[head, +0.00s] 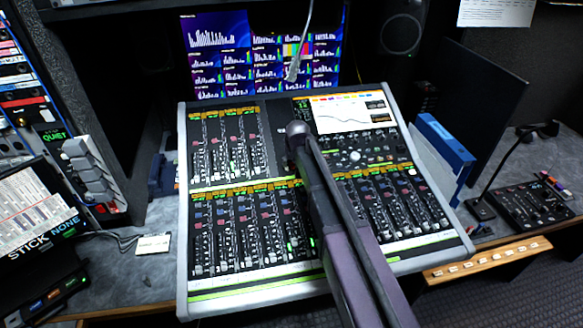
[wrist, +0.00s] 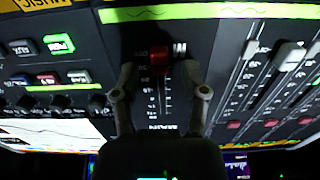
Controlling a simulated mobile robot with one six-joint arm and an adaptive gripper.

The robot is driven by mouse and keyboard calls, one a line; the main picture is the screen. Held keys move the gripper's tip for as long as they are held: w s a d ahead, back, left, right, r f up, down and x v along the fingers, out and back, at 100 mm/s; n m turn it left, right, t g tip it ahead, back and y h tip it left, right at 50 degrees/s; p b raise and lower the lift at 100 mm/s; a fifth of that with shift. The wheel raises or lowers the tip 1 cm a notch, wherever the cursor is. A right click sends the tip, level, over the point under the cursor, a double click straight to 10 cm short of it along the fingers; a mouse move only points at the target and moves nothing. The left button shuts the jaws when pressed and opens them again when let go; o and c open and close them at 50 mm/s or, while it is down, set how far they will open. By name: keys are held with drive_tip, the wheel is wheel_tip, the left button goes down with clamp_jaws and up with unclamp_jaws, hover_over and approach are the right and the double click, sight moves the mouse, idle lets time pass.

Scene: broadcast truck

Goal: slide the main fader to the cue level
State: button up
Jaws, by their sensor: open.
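The main fader's red cap (wrist: 160,57) shows in the wrist view at the top of a dark slot. The slot has scale marks and the word MAIN (wrist: 162,133) printed at its other end. My gripper (wrist: 160,70) is open. Its two fingers stand on either side of the red cap; I cannot tell whether either touches it. White lettering beside the cap is partly covered by a finger, and I cannot make out a cue mark. In the head view my arm crosses the mixing console (head: 232,287) and hides the main fader and my gripper.
Other faders (wrist: 289,56) stand right of the main strip in the wrist view, and lit buttons (wrist: 58,44) at left. In the head view, a gooseneck lamp (head: 293,70) hangs over the console's back.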

drive_tip(key=shift+w+f, duration=0.1)
drive_tip(key=shift+f, duration=0.3)
clamp_jaws()
drive_tip(key=shift+w+a+r+p, duration=0.25)
drive_tip(key=shift+w+r+p, duration=0.1)
drive_tip(key=shift+w, duration=0.45)
drive_tip(key=shift+w+a+r+p, duration=0.25)
drive_tip(key=shift+w+r, duration=0.15)
drive_tip(key=shift+w, duration=0.45)
drive_tip(key=shift+w+a+r+p, duration=0.25)
drive_tip(key=shift+w+r+p, duration=0.1)
drive_tip(key=shift+w, duration=0.45)
unclamp_jaws()
drive_tip(key=shift+s+f, duration=0.1)
drive_tip(key=shift+s, duration=0.1)
